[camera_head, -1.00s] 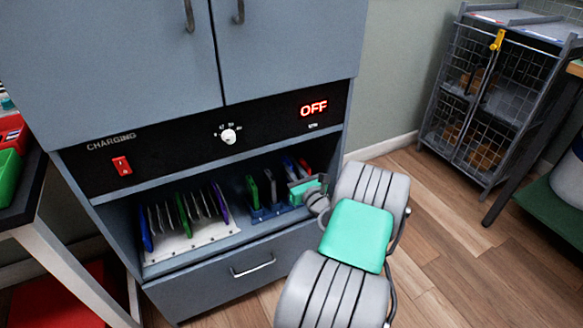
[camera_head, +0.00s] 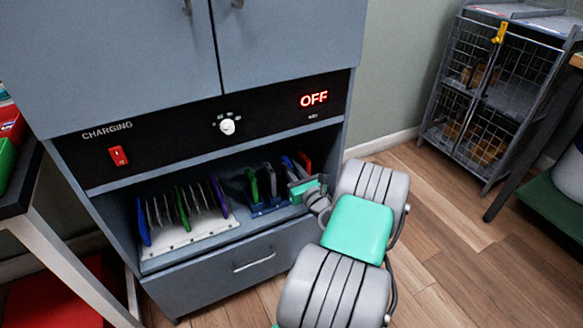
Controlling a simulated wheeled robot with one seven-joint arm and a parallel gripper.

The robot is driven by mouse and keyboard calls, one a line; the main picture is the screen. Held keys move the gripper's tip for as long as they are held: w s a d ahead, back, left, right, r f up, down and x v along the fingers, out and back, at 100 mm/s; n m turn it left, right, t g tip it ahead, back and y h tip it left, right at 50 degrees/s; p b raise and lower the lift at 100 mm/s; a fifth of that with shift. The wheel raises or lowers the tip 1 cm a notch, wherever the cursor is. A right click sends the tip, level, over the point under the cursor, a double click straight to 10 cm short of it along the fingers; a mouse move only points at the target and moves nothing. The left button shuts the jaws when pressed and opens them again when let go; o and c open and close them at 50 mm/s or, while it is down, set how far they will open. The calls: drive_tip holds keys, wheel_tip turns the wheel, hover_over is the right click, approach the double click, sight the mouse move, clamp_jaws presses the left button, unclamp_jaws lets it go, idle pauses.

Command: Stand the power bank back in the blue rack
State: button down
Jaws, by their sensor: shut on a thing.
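The blue rack (camera_head: 268,208) stands on the shelf inside the charging cabinet, right of a white rack. A green slab (camera_head: 252,184) and a dark grey slab (camera_head: 271,180) stand upright at it. My gripper (camera_head: 298,188) reaches into the shelf opening from the right, close to the rack's right end. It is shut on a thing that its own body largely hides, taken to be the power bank. I cannot make out the power bank's outline or whether it touches the rack.
The white rack (camera_head: 190,240) holds several upright slabs. Blue (camera_head: 289,164) and red (camera_head: 305,161) items stand behind my gripper. The cabinet's control panel (camera_head: 200,135) overhangs the opening; a closed drawer (camera_head: 225,270) lies below. A wire cage (camera_head: 490,100) stands far right.

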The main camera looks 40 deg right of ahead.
drive_tip(key=shift+f, duration=0.15)
idle(0.5)
drive_tip(key=c, duration=1.3)
unclamp_jaws()
drive_tip(key=shift+s, duration=0.1)
